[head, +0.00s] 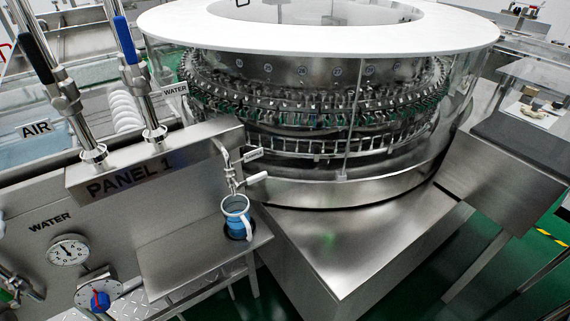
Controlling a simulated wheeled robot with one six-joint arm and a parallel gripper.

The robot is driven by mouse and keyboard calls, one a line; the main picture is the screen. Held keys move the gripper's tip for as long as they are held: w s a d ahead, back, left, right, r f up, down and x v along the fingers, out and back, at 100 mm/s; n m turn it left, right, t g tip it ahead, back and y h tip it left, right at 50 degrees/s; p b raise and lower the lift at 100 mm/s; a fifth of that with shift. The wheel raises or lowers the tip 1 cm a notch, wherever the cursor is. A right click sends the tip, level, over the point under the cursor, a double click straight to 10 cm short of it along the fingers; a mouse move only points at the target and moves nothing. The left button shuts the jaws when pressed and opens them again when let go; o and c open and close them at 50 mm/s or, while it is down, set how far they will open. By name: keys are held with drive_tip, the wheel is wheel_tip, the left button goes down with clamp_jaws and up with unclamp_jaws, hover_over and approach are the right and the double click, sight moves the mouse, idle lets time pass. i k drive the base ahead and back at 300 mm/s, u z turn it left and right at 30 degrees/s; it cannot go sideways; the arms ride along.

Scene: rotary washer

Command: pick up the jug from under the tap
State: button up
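A blue jug (236,222) with a white rim and a pale handle stands upright on a small steel shelf (185,262) at the lower middle of the head view. Its open top faces up. The steel tap (231,170) comes out of the panel wall just above the jug, with its spout over the jug's mouth and a light lever to the right. I cannot tell whether water is running. My gripper is not in the head view.
The round rotary washer (320,110) with a white top ring fills the back. A pressure gauge (69,252) and knob (99,300) are lower left. A bare steel deck (335,245) lies right.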

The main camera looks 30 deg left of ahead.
sight(236, 209)
drive_tip(key=u, duration=1.15)
